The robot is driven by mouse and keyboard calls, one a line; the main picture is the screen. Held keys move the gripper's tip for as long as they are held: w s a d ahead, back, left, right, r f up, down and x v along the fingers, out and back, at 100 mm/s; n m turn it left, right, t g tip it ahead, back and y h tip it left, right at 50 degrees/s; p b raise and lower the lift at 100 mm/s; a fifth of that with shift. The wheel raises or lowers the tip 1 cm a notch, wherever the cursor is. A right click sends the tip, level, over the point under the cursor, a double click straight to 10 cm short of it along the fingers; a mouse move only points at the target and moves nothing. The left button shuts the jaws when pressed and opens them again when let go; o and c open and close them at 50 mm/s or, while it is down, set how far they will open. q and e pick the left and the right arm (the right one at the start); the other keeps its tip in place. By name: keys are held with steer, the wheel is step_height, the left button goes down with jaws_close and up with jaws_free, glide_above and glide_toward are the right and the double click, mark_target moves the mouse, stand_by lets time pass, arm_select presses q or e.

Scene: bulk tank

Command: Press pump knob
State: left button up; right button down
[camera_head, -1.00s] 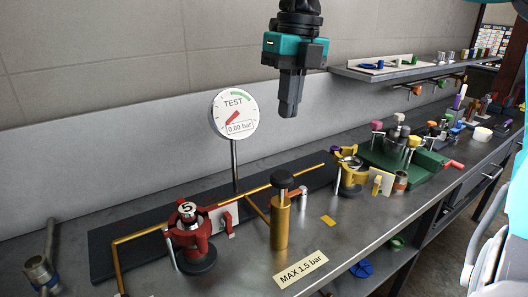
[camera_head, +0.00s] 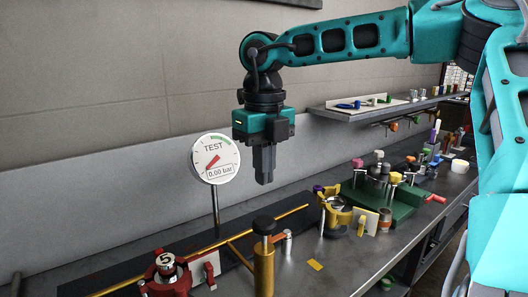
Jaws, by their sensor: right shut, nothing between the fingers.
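The pump is a brass cylinder (camera_head: 264,268) standing upright on the steel bench, with a black round knob (camera_head: 264,225) on top. My right gripper (camera_head: 264,181) hangs pointing down above the knob, its fingers shut and empty. A gap shows between the fingertips and the knob in the picture. The round test gauge (camera_head: 215,159) on a post behind reads 0.00 bar, with its red needle at lower left. My left gripper is not in view.
A red clamp fixture marked 5 (camera_head: 168,275) stands left of the pump, with a brass pipe (camera_head: 228,239) running behind. A yellow fixture (camera_head: 335,213) and a green block (camera_head: 395,205) stand to the right. A wall shelf (camera_head: 375,112) holds small parts.

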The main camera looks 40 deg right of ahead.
mark_target(265, 222)
step_height(265, 222, down, 8)
stand_by(0.5)
step_height(265, 222, down, 4)
steer(key=b, duration=0.4)
steer(key=shift+r, duration=0.2)
steer(key=shift+s, duration=0.1)
